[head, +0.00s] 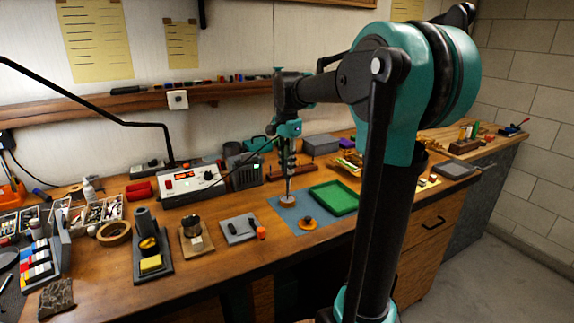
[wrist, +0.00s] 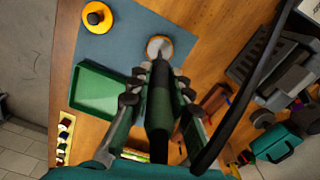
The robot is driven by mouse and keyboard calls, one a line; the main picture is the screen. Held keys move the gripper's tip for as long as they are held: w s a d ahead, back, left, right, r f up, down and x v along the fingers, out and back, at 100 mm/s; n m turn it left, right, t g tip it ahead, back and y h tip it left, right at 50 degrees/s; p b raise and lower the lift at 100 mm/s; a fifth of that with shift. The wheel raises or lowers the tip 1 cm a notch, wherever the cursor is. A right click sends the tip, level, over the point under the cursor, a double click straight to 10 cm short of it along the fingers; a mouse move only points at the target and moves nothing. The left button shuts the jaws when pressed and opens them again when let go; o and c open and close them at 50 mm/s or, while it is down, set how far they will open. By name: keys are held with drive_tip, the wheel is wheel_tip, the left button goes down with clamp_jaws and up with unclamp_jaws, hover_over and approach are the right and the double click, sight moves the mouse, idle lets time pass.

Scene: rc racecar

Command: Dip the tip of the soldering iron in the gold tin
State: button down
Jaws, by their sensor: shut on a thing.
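My gripper (wrist: 158,95) is shut on the dark handle of the soldering iron (wrist: 158,112), which points down. In the head view my gripper (head: 287,158) is above the blue-grey mat, with the iron's thin shaft (head: 288,186) nearly upright below it. A small round gold-brown tin (head: 287,201) stands on the mat directly under the shaft. In the wrist view the iron's tip overlaps the near part of this open tin (wrist: 160,44). I cannot tell whether the tip touches its contents. A yellow-orange disc with a black knob (head: 307,223) lies nearby on the mat.
A soldering station (head: 190,184) stands back left, with a dark cable (wrist: 245,90) arching beside my gripper. The iron stand (head: 150,255) and brass-coloured cup (head: 192,226) are left.

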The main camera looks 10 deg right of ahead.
sight(287, 145)
drive_tip(key=shift+r, duration=3)
